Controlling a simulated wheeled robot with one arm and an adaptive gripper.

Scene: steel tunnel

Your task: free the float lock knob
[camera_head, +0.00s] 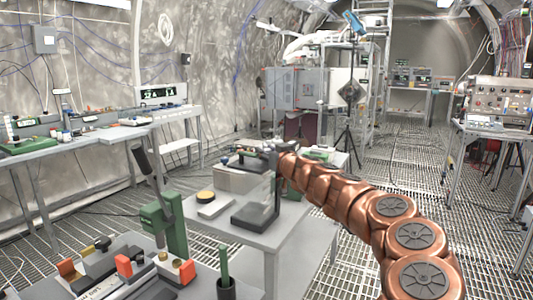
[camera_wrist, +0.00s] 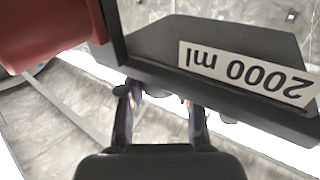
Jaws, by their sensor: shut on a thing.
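My gripper (camera_head: 273,150) is at the top of a dark upright device (camera_head: 262,212) on the grey table. In the wrist view, its two dark fingers (camera_wrist: 160,104) reach up to the lower edge of a black part with a "2000 ml" label (camera_wrist: 246,74), which reads upside down. The gripper is shut on a small part at that edge, which I take to be the float lock knob. The fingers and the black edge hide most of it, so its shape and setting cannot be told.
A red rounded body (camera_wrist: 45,30) is close at the upper left of the wrist view. A grey box (camera_head: 238,178) and a yellow-and-black round item (camera_head: 205,196) are beside the device. A green lever press (camera_head: 165,220) stands at the front left. Grating floor is open at the right.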

